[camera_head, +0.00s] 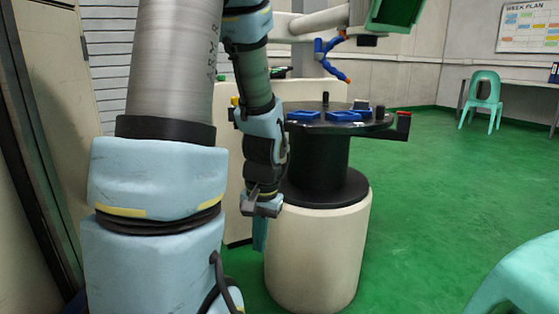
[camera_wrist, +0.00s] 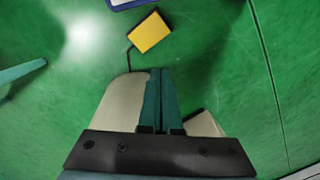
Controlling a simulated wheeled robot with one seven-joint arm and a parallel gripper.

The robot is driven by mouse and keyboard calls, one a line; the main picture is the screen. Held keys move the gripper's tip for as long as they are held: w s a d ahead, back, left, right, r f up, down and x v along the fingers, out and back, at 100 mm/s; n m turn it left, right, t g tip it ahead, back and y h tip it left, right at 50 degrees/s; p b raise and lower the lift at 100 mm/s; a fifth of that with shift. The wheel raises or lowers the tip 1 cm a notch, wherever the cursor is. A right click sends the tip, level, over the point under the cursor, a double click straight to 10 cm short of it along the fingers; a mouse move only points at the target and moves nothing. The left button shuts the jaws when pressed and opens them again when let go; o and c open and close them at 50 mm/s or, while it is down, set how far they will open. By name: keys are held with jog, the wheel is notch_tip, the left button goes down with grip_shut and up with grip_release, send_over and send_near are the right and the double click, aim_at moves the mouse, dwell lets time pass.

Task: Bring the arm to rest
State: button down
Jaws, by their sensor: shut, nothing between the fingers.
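My gripper (camera_head: 259,246) hangs at the end of my arm, pointing down in front of the pale round pedestal (camera_head: 318,262). In the wrist view its two teal fingers (camera_wrist: 161,74) lie side by side, shut and empty. My arm (camera_head: 262,140) is bent, with its forearm running down just left of the black round table (camera_head: 365,126). The gripper is below the level of the tabletop and appears apart from the pedestal, though the exact gap cannot be told.
Blue trays (camera_head: 303,116) sit on the black table. A yellow pad (camera_wrist: 149,32) lies on the green floor in the wrist view. A mint chair (camera_head: 520,278) is at front right, another (camera_head: 483,92) farther back. Open green floor (camera_head: 425,200) lies right of the pedestal.

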notch_tip(320, 180, up, 44)
jog(key=s+a+n+t+h+p, duration=0.1)
jog(key=a+n+p, duration=0.1)
jog(key=p, duration=3.7)
jog(key=shift+s, duration=0.35)
jog(key=shift+a, duration=0.1)
